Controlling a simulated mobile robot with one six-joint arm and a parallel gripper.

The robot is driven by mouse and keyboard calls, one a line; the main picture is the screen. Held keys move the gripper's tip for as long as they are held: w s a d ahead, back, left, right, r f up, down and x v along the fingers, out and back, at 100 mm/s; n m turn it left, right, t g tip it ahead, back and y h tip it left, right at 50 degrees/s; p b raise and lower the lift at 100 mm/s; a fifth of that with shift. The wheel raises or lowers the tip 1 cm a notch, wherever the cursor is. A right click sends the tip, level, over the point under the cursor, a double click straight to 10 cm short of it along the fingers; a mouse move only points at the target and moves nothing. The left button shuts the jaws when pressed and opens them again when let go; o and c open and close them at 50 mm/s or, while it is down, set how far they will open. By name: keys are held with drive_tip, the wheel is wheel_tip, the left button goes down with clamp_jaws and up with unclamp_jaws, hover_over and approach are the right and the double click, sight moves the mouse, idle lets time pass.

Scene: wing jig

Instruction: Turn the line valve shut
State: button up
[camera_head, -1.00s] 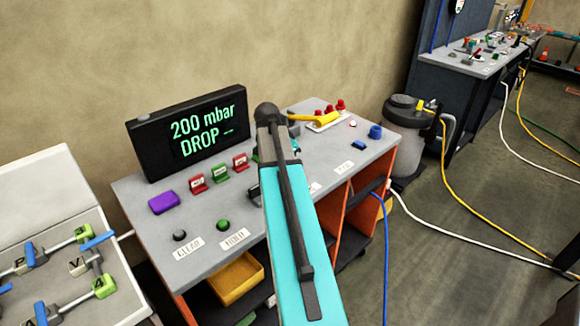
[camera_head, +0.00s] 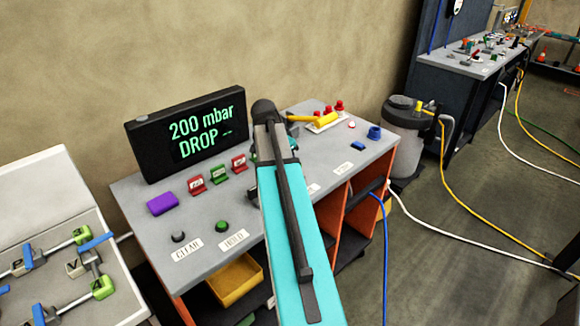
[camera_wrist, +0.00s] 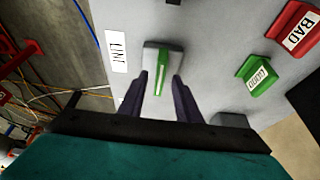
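The line valve (camera_wrist: 161,62) shows in the wrist view as a narrow green handle on a light grey block, next to a white label reading LINE (camera_wrist: 117,51). My gripper (camera_wrist: 161,80) is open, with one dark finger to each side of the handle's near end. A gap shows between each finger and the green handle, so it is not gripped. Whether the fingertips are level with the handle or above it, I cannot tell. In the head view my arm hides both the valve and the gripper.
The green GOOD tag (camera_wrist: 256,73) and red BAD tag (camera_wrist: 295,30) stand right of the valve in the wrist view. The black display (camera_head: 190,133) reads 200 mbar DROP. A yellow handle (camera_head: 323,120) and blue knob (camera_head: 374,132) are at the bench's right.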

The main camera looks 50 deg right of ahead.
drive_tip(key=b+v, duration=0.2)
drive_tip(key=v, duration=1)
drive_tip(key=shift+a+r, duration=0.1)
idle(0.6)
